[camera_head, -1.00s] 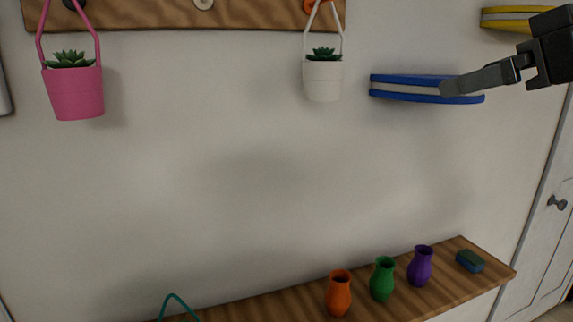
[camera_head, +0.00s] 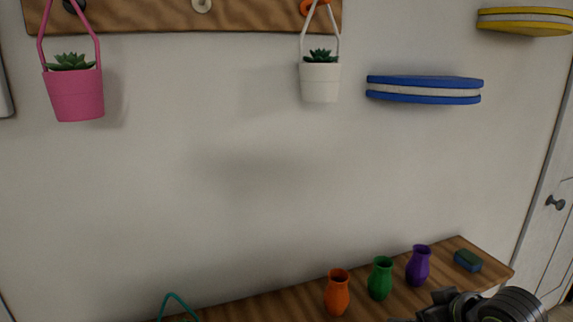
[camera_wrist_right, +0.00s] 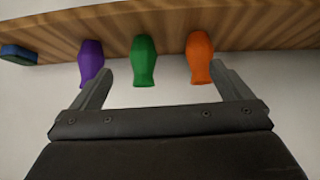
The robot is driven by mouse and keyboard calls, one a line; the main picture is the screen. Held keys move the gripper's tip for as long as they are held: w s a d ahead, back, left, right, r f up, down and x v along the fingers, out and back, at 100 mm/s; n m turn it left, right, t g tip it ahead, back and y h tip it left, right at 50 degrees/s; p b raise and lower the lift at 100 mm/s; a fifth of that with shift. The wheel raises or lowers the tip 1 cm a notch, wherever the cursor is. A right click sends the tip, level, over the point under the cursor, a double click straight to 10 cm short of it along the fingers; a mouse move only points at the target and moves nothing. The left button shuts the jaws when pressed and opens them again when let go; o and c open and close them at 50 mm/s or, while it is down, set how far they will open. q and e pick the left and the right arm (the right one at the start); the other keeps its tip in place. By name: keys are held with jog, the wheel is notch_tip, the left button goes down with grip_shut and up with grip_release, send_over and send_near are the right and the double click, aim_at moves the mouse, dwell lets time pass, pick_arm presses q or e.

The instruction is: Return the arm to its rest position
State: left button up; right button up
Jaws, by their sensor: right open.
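My right arm shows as dark joint parts at the bottom right edge of the head view, in front of the wooden shelf (camera_head: 290,304). The gripper fingers are not clear there. In the right wrist view my right gripper (camera_wrist_right: 161,66) is open, with its two grey fingers spread wide and nothing held. Beyond the fingers, a purple vase (camera_wrist_right: 90,62), a green vase (camera_wrist_right: 144,62) and an orange vase (camera_wrist_right: 200,58) appear upside down against the shelf. My left gripper is in neither view.
The orange vase (camera_head: 337,294), green vase (camera_head: 380,279), purple vase (camera_head: 418,266) and a blue-green block (camera_head: 467,260) stand on the shelf. Pink (camera_head: 76,95) and white (camera_head: 320,83) planters hang above. Blue (camera_head: 424,97) and yellow (camera_head: 525,28) wall pieces are at upper right. The middle wall is bare.

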jog(key=s+d+f+m+g+h, duration=0.2)
jog(key=s+f, duration=0.9)
jog(key=f, duration=0.2)
jog(key=s+d+f+m+g+h, duration=0.15)
jog(key=s+f, duration=0.25)
jog(key=s, duration=0.5)
jog(key=s+d+f+m+g+h, duration=0.15)
jog(key=s+f, duration=0.25)
jog(key=s, duration=0.5)
notch_tip(320, 180, down, 26)
jog(key=g+b, duration=0.1)
jog(key=s+f+g+y+b, duration=0.1)
jog(key=s+f, duration=1.3)
jog(key=f, duration=0.2)
jog(key=shift+s+a+f+g, duration=0.15)
jog(key=shift+s+a+g, duration=0.05)
jog(key=shift+a+g, duration=0.1)
